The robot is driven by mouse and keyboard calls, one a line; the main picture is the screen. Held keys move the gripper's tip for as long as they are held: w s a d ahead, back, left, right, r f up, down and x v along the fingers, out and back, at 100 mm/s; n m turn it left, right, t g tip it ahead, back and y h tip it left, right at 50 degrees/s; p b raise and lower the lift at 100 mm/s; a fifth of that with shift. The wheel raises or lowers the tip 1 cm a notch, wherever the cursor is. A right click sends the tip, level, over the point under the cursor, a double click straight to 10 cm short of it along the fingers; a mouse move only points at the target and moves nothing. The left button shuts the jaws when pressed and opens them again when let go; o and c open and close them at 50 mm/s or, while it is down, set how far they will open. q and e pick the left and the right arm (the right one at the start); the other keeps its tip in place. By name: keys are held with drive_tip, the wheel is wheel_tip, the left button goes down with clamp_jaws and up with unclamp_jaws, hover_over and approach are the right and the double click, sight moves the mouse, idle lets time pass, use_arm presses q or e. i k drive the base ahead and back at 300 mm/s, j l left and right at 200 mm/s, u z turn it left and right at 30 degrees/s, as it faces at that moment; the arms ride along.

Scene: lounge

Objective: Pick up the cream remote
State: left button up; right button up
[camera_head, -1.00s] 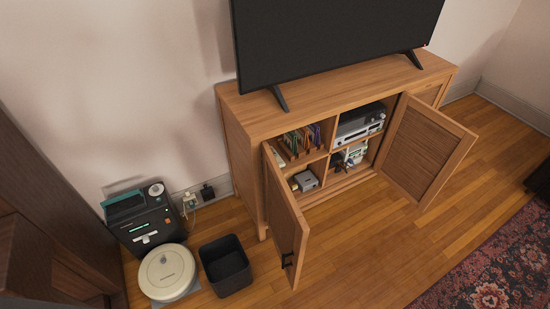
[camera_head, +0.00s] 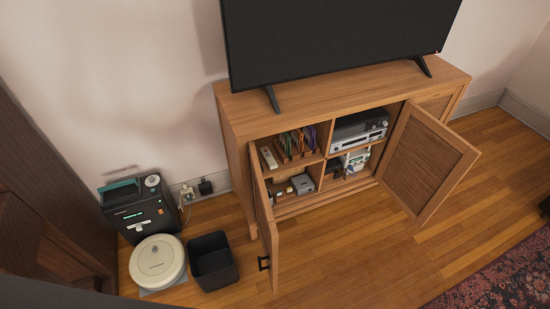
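A cream remote (camera_head: 268,157) lies on the upper left shelf of the open wooden cabinet (camera_head: 235,120), near the left side wall. It is to the left of a row of coloured cases (camera_head: 298,141) in a wooden rack. Neither of my grippers shows in the head view.
The left cabinet door (camera_head: 263,225) and right door (camera_head: 428,160) stand open into the room. A TV (camera_head: 340,35) is on top. A black bin (camera_head: 212,262), a round robot vacuum (camera_head: 157,261) and a dark boxy appliance (camera_head: 140,209) are at left. Floor (camera_head: 350,245) in front is clear.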

sight(272, 164)
drive_tip(key=l+u, duration=0.15)
drive_tip(key=l, duration=0.3)
drive_tip(key=i+l+u, duration=0.15)
drive_tip(key=l, duration=0.3)
drive_tip(key=i+l+u, duration=0.2)
drive_tip(key=l, duration=0.2)
drive_tip(key=l+u, duration=0.15)
drive_tip(key=l, duration=0.3)
drive_tip(key=i+l+u, duration=0.3)
drive_tip(key=l, duration=0.2)
drive_tip(key=l+u, duration=0.15)
drive_tip(key=l, duration=0.15)
drive_tip(key=i+l+u, duration=0.4)
drive_tip(key=i+l, duration=0.2)
drive_tip(key=l, duration=0.2)
drive_tip(key=i+l, duration=0.3)
drive_tip(key=u, duration=0.05)
